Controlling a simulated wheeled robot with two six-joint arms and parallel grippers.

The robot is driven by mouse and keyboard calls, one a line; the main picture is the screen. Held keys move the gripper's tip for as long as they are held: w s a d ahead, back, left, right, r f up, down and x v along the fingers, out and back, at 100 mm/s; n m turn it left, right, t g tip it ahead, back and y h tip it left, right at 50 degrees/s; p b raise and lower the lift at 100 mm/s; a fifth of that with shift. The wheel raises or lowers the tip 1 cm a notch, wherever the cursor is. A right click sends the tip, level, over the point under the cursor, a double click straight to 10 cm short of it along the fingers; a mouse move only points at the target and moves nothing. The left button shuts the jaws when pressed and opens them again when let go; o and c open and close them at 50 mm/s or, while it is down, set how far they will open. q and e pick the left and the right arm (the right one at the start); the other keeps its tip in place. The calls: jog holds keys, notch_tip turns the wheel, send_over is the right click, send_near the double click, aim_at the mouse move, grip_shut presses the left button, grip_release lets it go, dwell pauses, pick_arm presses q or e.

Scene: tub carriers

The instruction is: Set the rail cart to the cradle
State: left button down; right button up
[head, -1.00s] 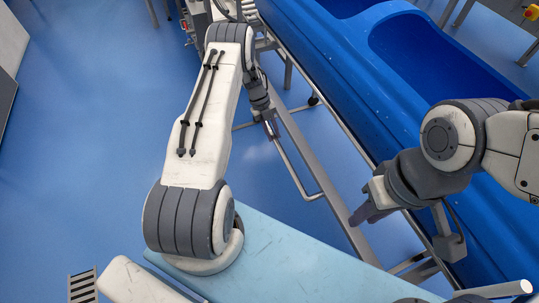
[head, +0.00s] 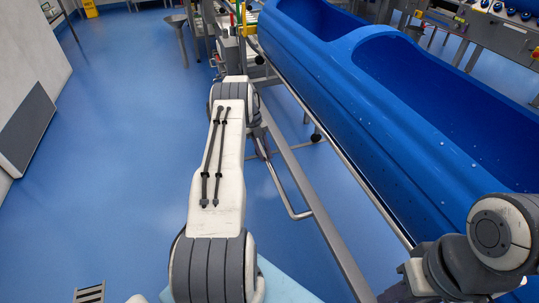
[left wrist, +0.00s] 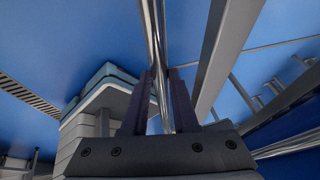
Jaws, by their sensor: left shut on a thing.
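The blue tub (head: 345,115) lies along a grey steel frame (head: 330,235) with dark castors; I take this to be the rail cart, but cannot be sure. A thin bent steel bar (head: 281,190) sticks out from the frame's left side. My left gripper (left wrist: 161,73) is shut on a shiny steel bar (left wrist: 152,25), which runs between its two dark fingers. In the head view its fingers are mostly hidden by my arm. My right gripper is at the lower right of the head view, its fingers cut off or hidden. I cannot identify the cradle.
Open blue floor (head: 125,120) lies left of my left arm. A grey panel (head: 25,130) leans at the far left wall. A yellow sign (head: 90,8) and metal equipment (head: 232,50) stand at the back. A bench with controls (head: 480,30) is at the upper right.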

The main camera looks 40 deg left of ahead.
pick_arm(q)
jog(key=shift+s+a+f, duration=0.15)
jog(key=shift+s+a, duration=0.1)
jog(key=shift+s, duration=0.15)
jog(key=c, duration=0.7)
grip_release()
jog(key=shift+w+d, duration=0.1)
jog(key=shift+w, duration=0.05)
jog(key=shift+w+r, duration=0.1)
jog(key=shift+r, duration=0.3)
jog(key=shift+b+v, duration=2.9)
jog(key=shift+v, duration=2)
